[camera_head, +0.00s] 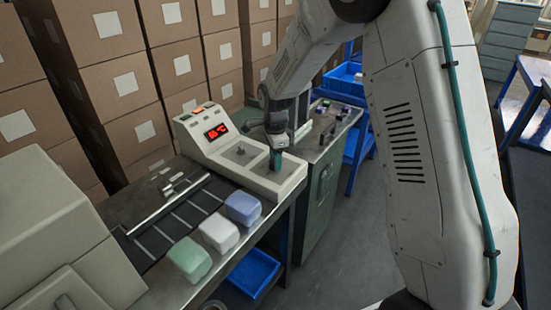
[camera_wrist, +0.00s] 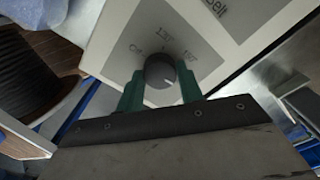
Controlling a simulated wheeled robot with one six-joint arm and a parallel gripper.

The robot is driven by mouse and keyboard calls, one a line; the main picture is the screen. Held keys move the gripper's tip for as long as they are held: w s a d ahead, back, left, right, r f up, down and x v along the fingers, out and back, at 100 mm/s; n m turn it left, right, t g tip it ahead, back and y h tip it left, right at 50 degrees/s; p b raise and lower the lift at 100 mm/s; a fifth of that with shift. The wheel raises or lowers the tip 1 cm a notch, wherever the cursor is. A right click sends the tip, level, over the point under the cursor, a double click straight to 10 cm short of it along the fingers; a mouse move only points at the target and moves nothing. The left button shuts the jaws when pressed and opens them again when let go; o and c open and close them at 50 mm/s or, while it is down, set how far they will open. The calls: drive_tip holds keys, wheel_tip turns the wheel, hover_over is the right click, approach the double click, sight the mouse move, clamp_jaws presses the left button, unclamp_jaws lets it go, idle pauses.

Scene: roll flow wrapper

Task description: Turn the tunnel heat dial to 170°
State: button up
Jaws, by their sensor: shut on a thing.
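The control box (camera_head: 235,155) is cream-coloured and stands on the bench, with a red lit display (camera_head: 216,132) whose digits are too small to read surely. The tunnel heat dial (camera_wrist: 160,72) is a dark round knob with a pale pointer line, on a grey scale plate (camera_wrist: 150,40) with printed temperature marks, one looking like 130°. My gripper (camera_wrist: 160,88) has its green fingers on either side of the knob, shut on it. In the head view my gripper (camera_head: 276,160) points down at the box's right end and hides the dial.
A second knob (camera_head: 241,151) sits left of my gripper on the box, by a plate lettered "belt" (camera_wrist: 215,8). Green, white and blue blocks (camera_head: 190,259) (camera_head: 220,232) (camera_head: 243,208) stand along the bench's front. Stacked cartons (camera_head: 125,85) wall off the back.

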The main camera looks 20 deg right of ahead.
drive_tip(key=shift+r+m, duration=0.1)
drive_tip(key=shift+m, duration=0.5)
drive_tip(key=o, duration=1)
wheel_tip(320, 180, up, 8)
drive_tip(key=shift+f, duration=0.1)
